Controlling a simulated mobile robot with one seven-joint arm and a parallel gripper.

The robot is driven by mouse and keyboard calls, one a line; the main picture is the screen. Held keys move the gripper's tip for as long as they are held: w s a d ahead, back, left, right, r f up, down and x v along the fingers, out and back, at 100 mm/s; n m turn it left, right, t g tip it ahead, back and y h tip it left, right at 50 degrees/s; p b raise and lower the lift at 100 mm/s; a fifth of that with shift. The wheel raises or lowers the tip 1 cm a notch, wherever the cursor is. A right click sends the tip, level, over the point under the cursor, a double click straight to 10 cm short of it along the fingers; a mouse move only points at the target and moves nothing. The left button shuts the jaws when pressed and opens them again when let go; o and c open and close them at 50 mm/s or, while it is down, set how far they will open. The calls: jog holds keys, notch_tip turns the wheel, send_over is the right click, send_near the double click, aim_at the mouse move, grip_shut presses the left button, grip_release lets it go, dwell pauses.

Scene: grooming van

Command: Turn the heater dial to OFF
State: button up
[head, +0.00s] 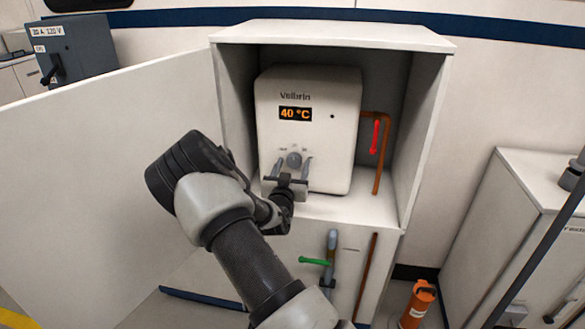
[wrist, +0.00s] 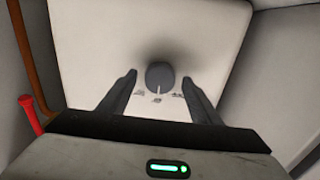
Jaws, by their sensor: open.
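The heater (head: 335,150) is a white box inside an open cabinet, with an orange display (head: 295,114) reading 40 °C. Its grey round dial (head: 294,159) is low on the front, and it also shows in the wrist view (wrist: 160,75). A white pointer line on the dial points to the middle of several small marks, too blurred to read. My gripper (head: 292,166) is open in front of the dial. In the wrist view, its two fingers stand on either side of the dial with gaps, apparently not touching it.
The cabinet door (head: 90,190) stands open at left. A copper pipe with a red lever (head: 375,137) is right of the heater. Below are a green lever (head: 314,261) and another pipe. An orange cylinder (head: 418,303) stands on the floor at right, near a white cabinet (head: 500,230).

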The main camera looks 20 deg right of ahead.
jog(key=c, duration=1)
jog(key=shift+c, duration=0.2)
jog(key=shift+n, duration=0.3)
jog(key=n+b, duration=0.2)
jog(key=n, duration=0.2)
jog(key=shift+f, duration=0.1)
jog(key=n+b, duration=0.1)
jog(key=n, duration=0.4)
jog(key=shift+n, duration=0.3)
jog(key=o, duration=1)
